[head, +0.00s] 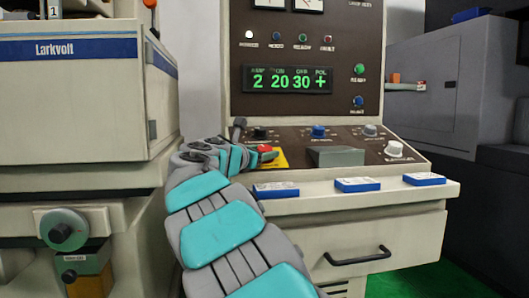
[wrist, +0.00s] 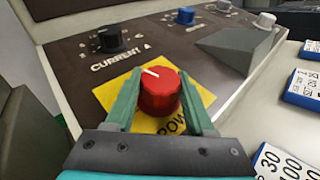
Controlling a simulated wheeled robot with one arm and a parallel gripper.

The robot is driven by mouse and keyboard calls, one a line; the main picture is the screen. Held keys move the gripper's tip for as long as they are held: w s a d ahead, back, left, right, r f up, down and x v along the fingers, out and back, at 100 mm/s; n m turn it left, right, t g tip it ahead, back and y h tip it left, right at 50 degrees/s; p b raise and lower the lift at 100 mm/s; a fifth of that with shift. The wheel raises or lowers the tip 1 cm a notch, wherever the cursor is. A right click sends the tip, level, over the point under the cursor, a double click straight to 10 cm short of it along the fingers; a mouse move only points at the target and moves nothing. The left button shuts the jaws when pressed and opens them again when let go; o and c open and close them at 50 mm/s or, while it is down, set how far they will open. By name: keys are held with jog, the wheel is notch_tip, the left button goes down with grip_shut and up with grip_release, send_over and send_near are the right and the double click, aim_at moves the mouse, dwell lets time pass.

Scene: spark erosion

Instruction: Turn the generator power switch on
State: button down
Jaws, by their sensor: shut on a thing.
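The generator power switch is a red rotary knob (wrist: 160,93) with a white pointer line, on a yellow plate (wrist: 196,95) marked with letters that look like "POW". The pointer line is toward the upper left of the knob in the wrist view. My gripper (wrist: 158,98) has its two green fingers on either side of the knob, shut on it. In the head view, my gripper (head: 245,158) reaches the left part of the sloped panel, and the red knob (head: 265,149) shows just beyond the fingers. The lower part of the plate is hidden by the gripper.
A black CURRENT knob (wrist: 109,38), a blue knob (wrist: 185,15) and a grey wedge-shaped block (wrist: 236,45) are on the panel nearby. Blue-edged cards (head: 276,190) lie along the front ledge. The lit display (head: 288,79) reads 2, 20, 30, +. A Larkvolt machine (head: 75,100) stands left.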

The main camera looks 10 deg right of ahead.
jog(key=shift+m+g+h, duration=0.5)
jog(key=shift+m+g, duration=0.2)
jog(key=shift+g, duration=0.1)
jog(key=shift+m+g+h, duration=0.8)
jog(key=shift+m+g, duration=0.5)
jog(key=shift+g, duration=0.2)
jog(key=shift+r+m, duration=0.2)
jog(key=shift+m, duration=0.1)
jog(key=shift+c, duration=1.3)
grip_release()
jog(key=shift+f, duration=0.1)
jog(key=v, duration=0.7)
jog(key=shift+s+a, duration=0.15)
jog(key=shift+a, duration=0.2)
